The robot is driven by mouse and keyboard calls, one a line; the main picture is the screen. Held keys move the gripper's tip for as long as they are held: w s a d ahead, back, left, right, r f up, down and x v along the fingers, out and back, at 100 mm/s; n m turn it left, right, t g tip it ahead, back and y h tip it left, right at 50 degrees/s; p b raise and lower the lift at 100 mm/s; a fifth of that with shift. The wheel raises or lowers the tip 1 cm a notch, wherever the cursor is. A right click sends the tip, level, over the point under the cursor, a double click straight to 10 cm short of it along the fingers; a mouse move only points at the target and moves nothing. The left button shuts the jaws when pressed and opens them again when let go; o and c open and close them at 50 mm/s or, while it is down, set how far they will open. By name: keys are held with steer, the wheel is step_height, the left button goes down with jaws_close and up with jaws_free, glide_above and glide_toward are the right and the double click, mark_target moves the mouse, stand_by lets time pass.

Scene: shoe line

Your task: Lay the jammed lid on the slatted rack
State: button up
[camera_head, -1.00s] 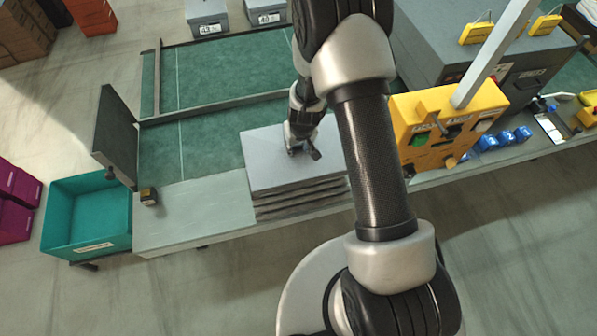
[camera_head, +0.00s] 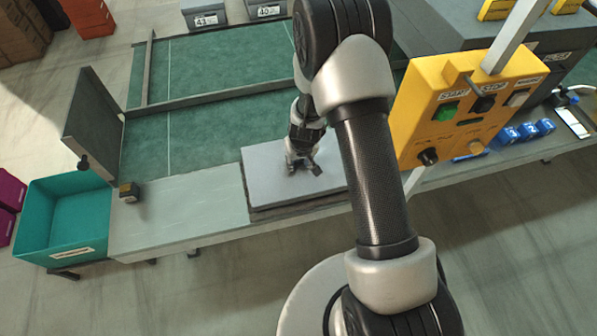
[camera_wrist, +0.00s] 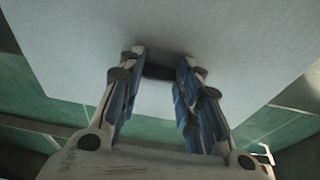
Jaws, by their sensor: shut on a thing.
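A flat pale grey panel, which looks like the lid (camera_head: 268,183), lies level over the front of the line, near its middle. My gripper (camera_head: 304,169) points down at the panel's middle. In the wrist view the fingers (camera_wrist: 163,62) are on either side of a short dark bar, seemingly a handle (camera_wrist: 159,73), on the pale panel (camera_wrist: 230,35). Under the panel's front edge a darker layered edge shows, perhaps the slatted rack (camera_head: 300,208). The panel hides most of it, and I cannot tell whether the two touch.
A teal bin (camera_head: 72,213) stands at the left end, beside an upright dark flap (camera_head: 92,128). A yellow control box (camera_head: 463,105) stands close on the right of my arm. Green belt (camera_head: 225,80) lies behind.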

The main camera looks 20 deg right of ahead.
mark_target(299, 167)
steer(key=shift+f+b, duration=1.9)
steer(key=shift+f, duration=0.1)
steer(key=shift+f, duration=0.15)
steer(key=o, duration=1.1)
